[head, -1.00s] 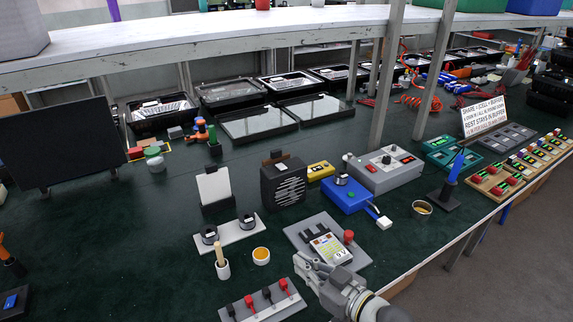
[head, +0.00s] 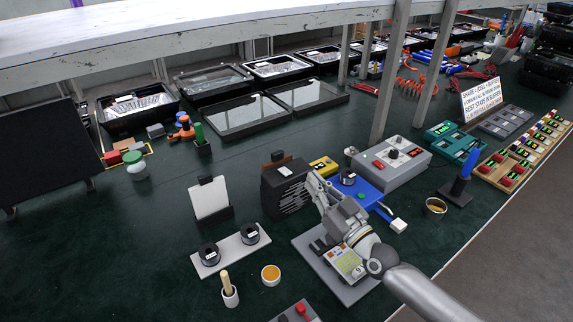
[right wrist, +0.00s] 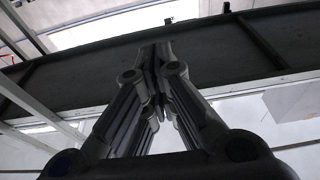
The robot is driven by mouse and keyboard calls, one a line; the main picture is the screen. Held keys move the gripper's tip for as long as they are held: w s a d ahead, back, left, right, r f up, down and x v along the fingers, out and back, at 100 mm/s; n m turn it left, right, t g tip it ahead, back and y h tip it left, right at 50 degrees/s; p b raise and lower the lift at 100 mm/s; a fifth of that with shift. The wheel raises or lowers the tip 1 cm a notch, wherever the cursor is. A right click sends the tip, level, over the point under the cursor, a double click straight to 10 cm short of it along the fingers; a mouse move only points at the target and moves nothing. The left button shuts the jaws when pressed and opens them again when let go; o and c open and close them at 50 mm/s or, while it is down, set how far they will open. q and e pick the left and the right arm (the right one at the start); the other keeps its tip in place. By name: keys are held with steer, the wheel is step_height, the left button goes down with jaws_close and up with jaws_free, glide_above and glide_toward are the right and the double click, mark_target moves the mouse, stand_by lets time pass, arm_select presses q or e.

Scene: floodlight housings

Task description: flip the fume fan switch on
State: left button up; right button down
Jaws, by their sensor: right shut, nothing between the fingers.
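The fume fan (head: 284,190) is a black box with a slatted grille, standing upright on the dark green bench in the middle of the head view. Its switch cannot be made out; the side facing my right gripper is partly hidden. My right gripper (head: 314,182) is shut and empty, with its fingertips close to the right side of the fan. I cannot tell whether they touch it. In the right wrist view the closed fingers (right wrist: 157,60) point at a dark surface. My left gripper is not in view.
A blue soldering station (head: 358,196) and a yellow box (head: 324,166) stand just right of the fan. A grey control unit (head: 392,160) is behind. A grey plate with a multimeter (head: 343,264) lies under my right arm. A white spool board (head: 231,251) is in front.

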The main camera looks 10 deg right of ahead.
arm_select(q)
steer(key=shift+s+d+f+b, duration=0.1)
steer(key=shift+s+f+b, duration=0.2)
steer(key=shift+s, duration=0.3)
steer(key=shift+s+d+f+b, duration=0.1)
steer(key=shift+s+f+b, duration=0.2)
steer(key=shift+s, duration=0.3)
arm_select(e)
steer(key=w+a+f, duration=0.1)
steer(key=w+a, duration=0.2)
steer(key=w, duration=0.5)
steer(key=shift+w+a+f, duration=0.15)
steer(key=shift+a+f, duration=0.05)
steer(key=shift+f, duration=0.2)
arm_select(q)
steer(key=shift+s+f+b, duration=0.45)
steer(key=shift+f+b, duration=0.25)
arm_select(e)
steer(key=v, duration=0.9)
steer(key=shift+s+d+r+t, duration=0.2)
steer(key=shift+s+r+t, duration=0.1)
steer(key=shift+s, duration=0.1)
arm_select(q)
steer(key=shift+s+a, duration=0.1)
